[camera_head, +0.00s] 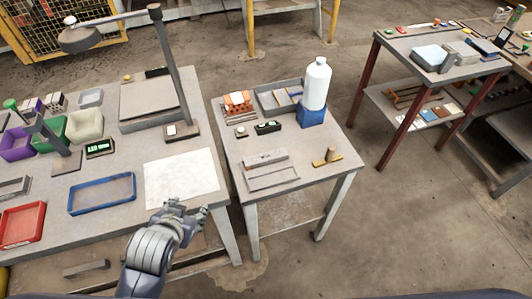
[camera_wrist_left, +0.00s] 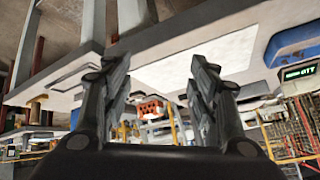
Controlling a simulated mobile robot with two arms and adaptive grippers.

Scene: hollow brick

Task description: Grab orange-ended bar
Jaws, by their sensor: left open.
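I cannot make out a bar with an orange end in either view. An orange hollow brick (camera_head: 238,101) lies at the back left of the middle table; it also shows small in the left wrist view (camera_wrist_left: 151,109). A plain grey bar (camera_head: 265,158) lies toward the front of that table, behind a flat grey frame (camera_head: 273,177). My left gripper (camera_head: 178,212) is at the front edge of the left table, by the white sheet (camera_head: 182,177). In the left wrist view my left gripper (camera_wrist_left: 158,80) has its fingers apart with nothing between them. My right gripper is not in view.
A white bottle (camera_head: 316,84) stands in a blue holder (camera_head: 313,116) on the middle table. A brown piece with a knob (camera_head: 327,158) lies near its right edge. A blue tray (camera_head: 101,193) and a lamp (camera_head: 170,70) are on the left table. A narrow gap separates these tables.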

